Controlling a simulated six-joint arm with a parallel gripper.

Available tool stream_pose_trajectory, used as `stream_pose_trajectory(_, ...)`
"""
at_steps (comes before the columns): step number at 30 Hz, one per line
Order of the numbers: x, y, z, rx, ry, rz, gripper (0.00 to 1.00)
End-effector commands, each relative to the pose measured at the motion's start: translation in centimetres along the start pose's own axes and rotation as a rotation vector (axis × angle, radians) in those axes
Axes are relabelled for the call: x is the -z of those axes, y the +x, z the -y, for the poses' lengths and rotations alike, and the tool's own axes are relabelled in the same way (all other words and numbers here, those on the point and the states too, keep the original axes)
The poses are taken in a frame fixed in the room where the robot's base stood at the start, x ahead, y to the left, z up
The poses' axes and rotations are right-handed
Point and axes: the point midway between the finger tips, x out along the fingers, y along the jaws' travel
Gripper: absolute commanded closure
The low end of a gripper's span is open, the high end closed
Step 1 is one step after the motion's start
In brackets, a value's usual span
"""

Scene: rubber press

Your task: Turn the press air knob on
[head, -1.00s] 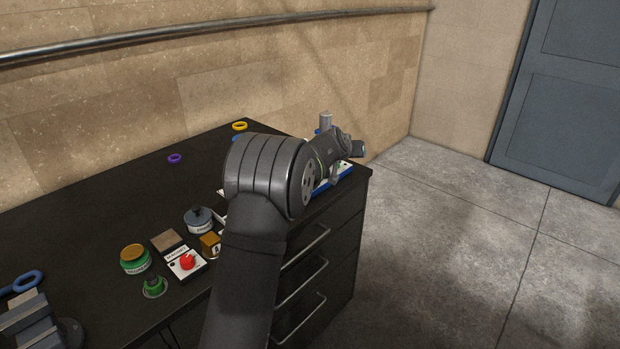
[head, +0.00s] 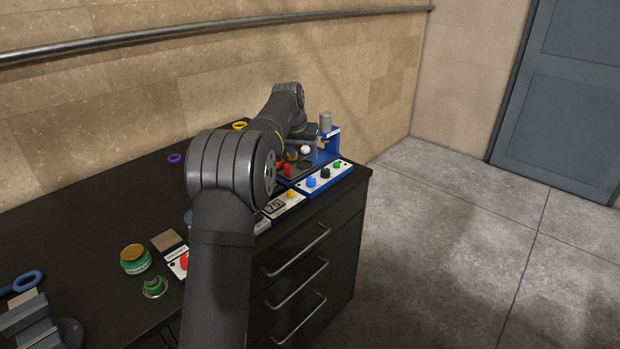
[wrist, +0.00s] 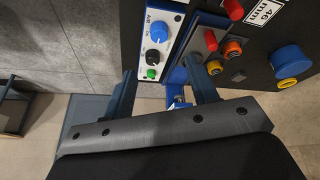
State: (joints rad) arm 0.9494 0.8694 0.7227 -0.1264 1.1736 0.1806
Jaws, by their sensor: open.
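The control panel (head: 322,182), white on a blue base, lies along the front edge of the bench by the blue press (head: 331,142). It carries a blue knob (head: 311,182), a black knob (head: 325,173) and a green knob (head: 337,164). The wrist view shows the blue knob (wrist: 160,32) with lettering that seems to read AIR and ON beside it, then the black knob (wrist: 153,57) and the green knob (wrist: 151,74). My gripper (wrist: 160,68) is open and empty, its fingers appearing either side of the panel's green end. No contact with a knob is visible. My arm partly hides the press.
A small display box (head: 280,206) with a yellow knob sits left of the panel. Red and orange parts (wrist: 232,48) lie close to the right finger. Open floor lies beyond the bench's right edge.

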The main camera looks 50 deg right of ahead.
Motion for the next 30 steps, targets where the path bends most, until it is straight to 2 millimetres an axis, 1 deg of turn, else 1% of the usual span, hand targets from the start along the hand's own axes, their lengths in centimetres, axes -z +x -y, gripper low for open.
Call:
stream_pose_trajectory(1, -0.1, 1.4, 0.0, -0.001, 0.0, 0.004, 0.47)
stream_pose_trajectory(6, -0.1, 5.1, 0.0, -0.001, 0.0, 0.002, 0.47)
stream_pose_trajectory(12, -0.1, 9.4, 0.0, -0.001, 0.0, 0.002, 0.47)
stream_pose_trajectory(15, 0.0, 11.0, 0.0, -0.001, 0.0, 0.0, 0.47)
stream_pose_trajectory(18, 0.0, 12.2, -0.1, -0.001, 0.0, 0.0, 0.47)
stream_pose_trajectory(21, 0.0, 12.8, -0.1, -0.001, 0.001, -0.001, 0.47)
stream_pose_trajectory(30, 0.0, 13.2, -0.1, -0.001, 0.0, -0.002, 0.47)
